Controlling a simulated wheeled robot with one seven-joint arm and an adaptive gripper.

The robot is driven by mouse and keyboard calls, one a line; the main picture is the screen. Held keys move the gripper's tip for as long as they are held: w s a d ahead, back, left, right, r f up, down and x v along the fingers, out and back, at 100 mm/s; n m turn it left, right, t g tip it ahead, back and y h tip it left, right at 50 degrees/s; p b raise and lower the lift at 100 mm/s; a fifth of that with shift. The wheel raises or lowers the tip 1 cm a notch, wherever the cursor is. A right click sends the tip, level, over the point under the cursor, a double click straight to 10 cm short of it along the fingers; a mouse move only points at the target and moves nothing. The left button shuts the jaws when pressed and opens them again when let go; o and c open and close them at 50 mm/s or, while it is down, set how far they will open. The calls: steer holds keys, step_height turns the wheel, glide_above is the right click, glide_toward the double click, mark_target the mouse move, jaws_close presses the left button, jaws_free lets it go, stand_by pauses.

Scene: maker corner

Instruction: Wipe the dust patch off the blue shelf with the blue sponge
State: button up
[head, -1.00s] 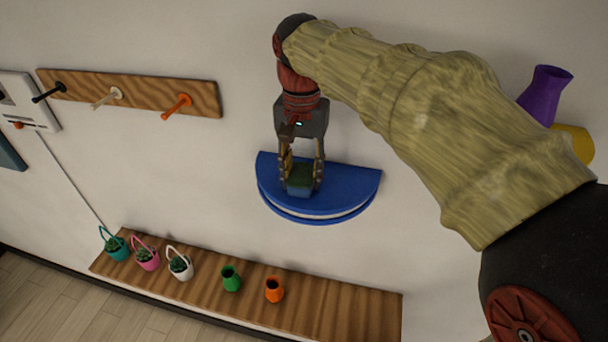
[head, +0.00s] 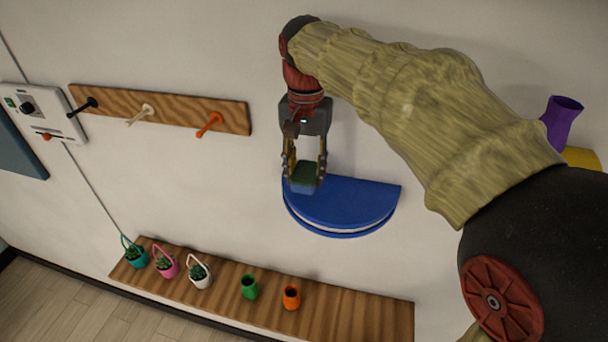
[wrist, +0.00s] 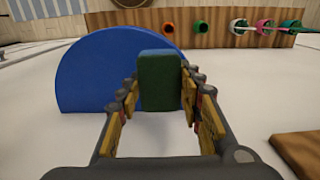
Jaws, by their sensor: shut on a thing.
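The blue half-round shelf (head: 350,204) juts from the wall below my gripper; it fills the left of the wrist view (wrist: 95,75). My gripper (head: 304,174) points down and is shut on the sponge (head: 303,186), which has a dark green top and a blue lower part. The sponge is at the shelf's left end in the head view, and at its right end in the wrist view (wrist: 158,82). I cannot tell whether it touches the shelf. No dust patch shows on the visible top of the shelf; any part under the sponge is hidden.
A wooden ledge (head: 350,314) below bears green (head: 249,287) and orange (head: 291,298) cups and several small basket-like planters. A wooden rail with pegs (head: 172,110) is on the wall to the left, beside a white control panel (head: 45,110). A purple vase (head: 562,122) stands far right.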

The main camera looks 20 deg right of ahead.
steer(key=shift+w+a+r+p, duration=0.1)
steer(key=shift+r+p, duration=0.2)
steer(key=shift+r, duration=0.25)
step_height(320, 180, up, 2)
steer(key=shift+r+p, duration=0.1)
steer(key=shift+p, duration=0.4)
steer(key=shift+r, duration=0.1)
